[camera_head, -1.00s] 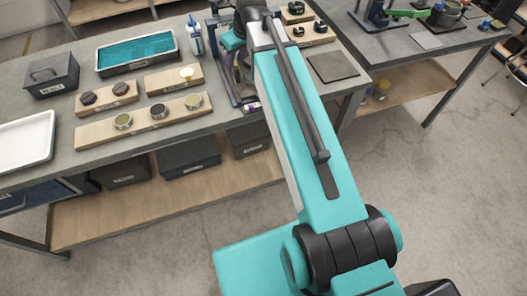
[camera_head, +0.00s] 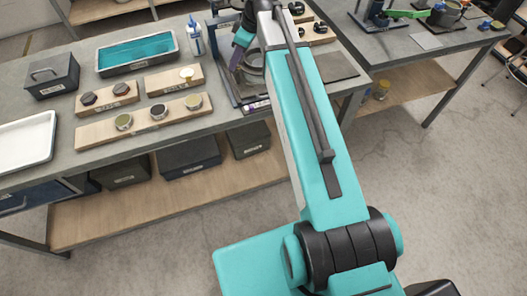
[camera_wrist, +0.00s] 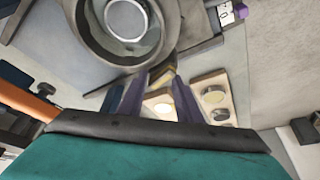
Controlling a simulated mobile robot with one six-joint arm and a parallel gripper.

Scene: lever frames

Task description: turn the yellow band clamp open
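A grey ring-shaped vessel (camera_wrist: 118,45) sits in a dark frame (camera_head: 226,88), filling the upper left of the wrist view. A small dull-yellow piece (camera_wrist: 164,72) shows at the vessel's lower right edge; it looks like the band clamp's lever, but most of the band is hidden. My gripper (camera_wrist: 160,78) has two purple fingers standing apart, with their tips on either side of the yellow piece. I cannot tell whether they touch it. In the head view my gripper (camera_head: 243,40) is over the frame, and my arm hides part of it.
Wooden boards with round lids (camera_head: 158,111) and a glue bottle (camera_head: 195,38) stand left of the frame. A teal-filled tray (camera_head: 136,53) and a grey box (camera_head: 53,76) are further left. A dark mat (camera_head: 335,66) lies to the right.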

